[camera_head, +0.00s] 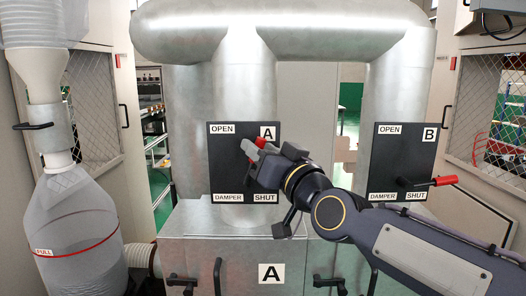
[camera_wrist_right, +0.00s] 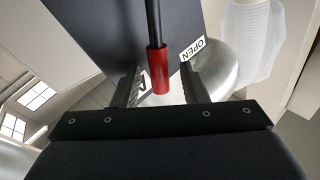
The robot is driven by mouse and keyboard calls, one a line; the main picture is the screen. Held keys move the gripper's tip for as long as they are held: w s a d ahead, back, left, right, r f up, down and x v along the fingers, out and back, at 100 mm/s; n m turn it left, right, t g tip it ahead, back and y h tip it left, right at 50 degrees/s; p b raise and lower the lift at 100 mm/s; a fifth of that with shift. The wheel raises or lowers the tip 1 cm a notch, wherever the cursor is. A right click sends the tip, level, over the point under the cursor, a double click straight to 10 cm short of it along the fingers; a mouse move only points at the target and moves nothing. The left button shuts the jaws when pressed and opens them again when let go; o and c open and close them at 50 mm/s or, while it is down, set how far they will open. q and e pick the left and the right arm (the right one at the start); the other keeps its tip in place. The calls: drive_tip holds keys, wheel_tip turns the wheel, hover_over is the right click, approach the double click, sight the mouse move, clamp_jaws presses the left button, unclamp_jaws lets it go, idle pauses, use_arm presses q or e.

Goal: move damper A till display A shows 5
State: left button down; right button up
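Damper A is a dark panel (camera_head: 222,178) at centre left in the head view, marked OPEN, SHUT and A. Its lever has a red handle (camera_head: 260,143), mostly hidden behind my right gripper (camera_head: 250,151). In the right wrist view the red handle (camera_wrist_right: 160,72) on its dark rod lies between the two fingers of my right gripper (camera_wrist_right: 161,80). The fingers are open, with a gap on both sides of the handle. I see no display A with a number. My left gripper is out of view.
Damper B's panel (camera_head: 404,153) stands to the right, its red-handled lever (camera_head: 444,181) pointing right. A metal cabinet (camera_head: 208,257) with black handles and an A label is below. A clear bag-like container (camera_head: 74,217) with a red line marked FULL hangs at left.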

drive_tip(key=shift+s, duration=0.1)
drive_tip(key=b+v, duration=0.3)
drive_tip(key=v, duration=0.4)
drive_tip(key=shift+s+d, duration=0.25)
drive_tip(key=shift+s, duration=0.05)
drive_tip(key=shift+f, duration=0.1)
drive_tip(key=s+d+f+m+g+h, duration=0.1)
drive_tip(key=s+d+f+g+h, duration=0.25)
drive_tip(key=f, duration=0.55)
drive_tip(key=s+d+f+m+g+h, duration=0.1)
drive_tip(key=s+d+f+g, duration=0.1)
drive_tip(key=s+d+f, duration=0.55)
drive_tip(key=s+d+f+m+g+h, duration=0.15)
drive_tip(key=d+f, duration=0.25)
drive_tip(key=f, duration=0.7)
drive_tip(key=s+d+f+m+g+h, duration=0.1)
drive_tip(key=s+f+g, duration=0.3)
drive_tip(key=s+f, duration=0.6)
drive_tip(key=shift+s+d+g, duration=0.3)
drive_tip(key=shift+s, duration=0.05)
